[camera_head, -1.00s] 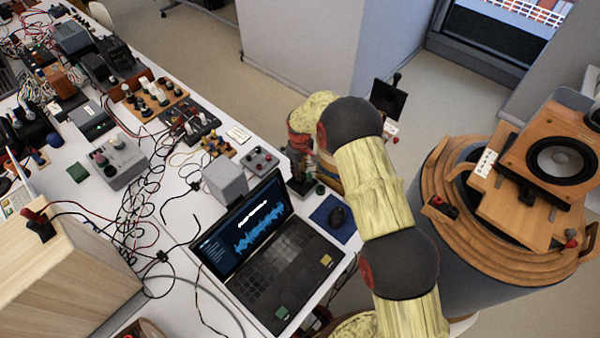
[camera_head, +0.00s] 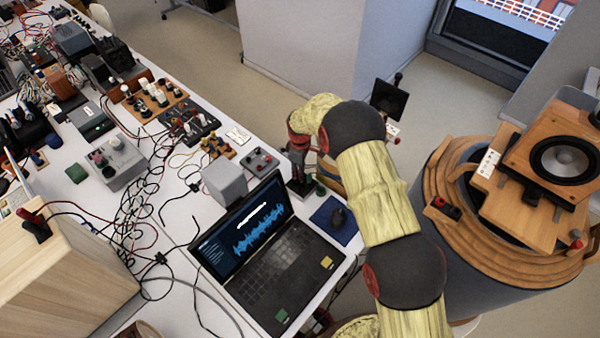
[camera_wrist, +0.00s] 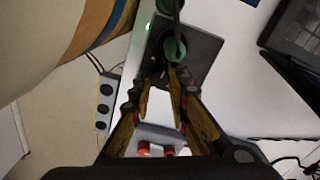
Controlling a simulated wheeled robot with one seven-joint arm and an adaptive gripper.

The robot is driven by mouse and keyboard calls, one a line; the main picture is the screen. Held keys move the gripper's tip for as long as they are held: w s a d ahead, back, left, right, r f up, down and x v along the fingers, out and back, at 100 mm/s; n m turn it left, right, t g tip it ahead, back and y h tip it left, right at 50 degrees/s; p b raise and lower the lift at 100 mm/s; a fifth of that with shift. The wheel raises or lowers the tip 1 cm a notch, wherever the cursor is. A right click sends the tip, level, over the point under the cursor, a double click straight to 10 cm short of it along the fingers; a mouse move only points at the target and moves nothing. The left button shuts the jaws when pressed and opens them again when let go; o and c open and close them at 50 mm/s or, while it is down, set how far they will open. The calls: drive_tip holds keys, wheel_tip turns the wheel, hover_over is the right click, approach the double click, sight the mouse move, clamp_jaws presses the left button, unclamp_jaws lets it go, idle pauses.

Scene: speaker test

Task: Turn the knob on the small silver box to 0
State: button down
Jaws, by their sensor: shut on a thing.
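In the wrist view a small box (camera_wrist: 204,50) with a dark top face carries a lit green lamp and a round green part (camera_wrist: 175,48).
A plain grey block (camera_head: 225,181) and a small box with knobs (camera_head: 262,161) stand to the left. Tangled cables cover the left part of the table.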

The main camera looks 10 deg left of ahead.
drive_tip(key=c, duration=1.7)
unclamp_jaws()
drive_tip(key=shift+r, duration=0.1)
wheel_tip(320, 180, up, 12)
drive_tip(key=shift+f, duration=0.1)
drive_tip(key=shift+a, duration=0.1)
